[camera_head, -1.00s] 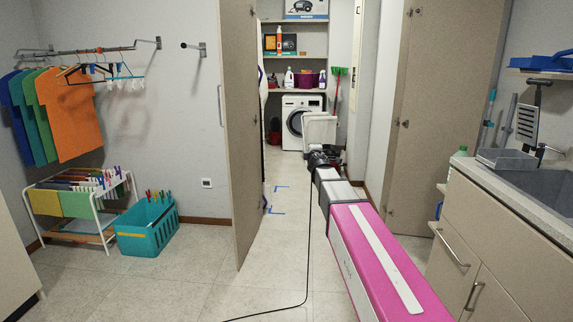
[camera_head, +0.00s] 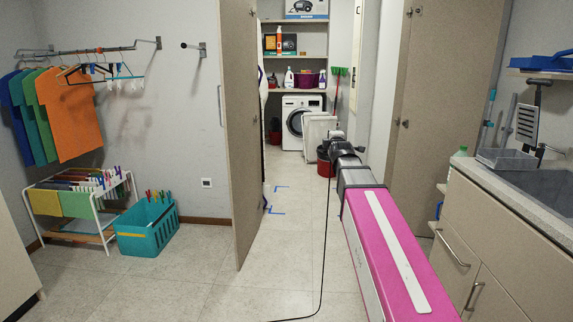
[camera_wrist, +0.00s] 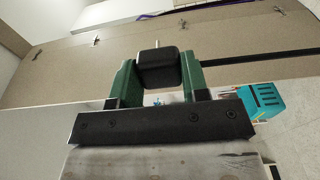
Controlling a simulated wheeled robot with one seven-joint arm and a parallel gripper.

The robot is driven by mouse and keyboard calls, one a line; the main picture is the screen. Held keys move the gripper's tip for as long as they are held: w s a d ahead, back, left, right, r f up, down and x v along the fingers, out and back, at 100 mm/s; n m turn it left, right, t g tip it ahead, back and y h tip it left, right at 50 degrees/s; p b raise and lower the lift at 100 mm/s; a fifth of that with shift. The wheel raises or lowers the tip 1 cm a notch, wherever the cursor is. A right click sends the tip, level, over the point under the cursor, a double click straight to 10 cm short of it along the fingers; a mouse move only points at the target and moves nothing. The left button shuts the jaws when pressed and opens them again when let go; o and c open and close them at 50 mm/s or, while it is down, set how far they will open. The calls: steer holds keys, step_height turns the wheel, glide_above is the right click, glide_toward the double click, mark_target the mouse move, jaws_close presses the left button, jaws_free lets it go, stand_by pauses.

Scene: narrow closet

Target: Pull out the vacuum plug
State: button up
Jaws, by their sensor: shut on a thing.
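The vacuum plug (camera_wrist: 158,70) is a black block with a thin metal pin on its far side, in the wrist view. My gripper (camera_wrist: 157,76) is shut on it, with a green finger on each side. The plug is clear of any wall socket in the wrist view. In the head view my gripper is small at the far end of my pink arm, and the plug cannot be made out there. A thin black cord (camera_head: 324,240) runs down from near the arm's end and curves left along the floor.
A white wall socket (camera_head: 207,183) is low on the left wall. An open door (camera_head: 240,130) stands left of my arm. A washing machine (camera_head: 300,118) and a red bin (camera_head: 325,162) are behind. A sink counter (camera_head: 500,210) is at the right.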

steer(key=shift+s+d+r, duration=0.25)
steer(key=o, duration=1.3)
steer(key=shift+c, duration=0.2)
steer(key=s, duration=1.1)
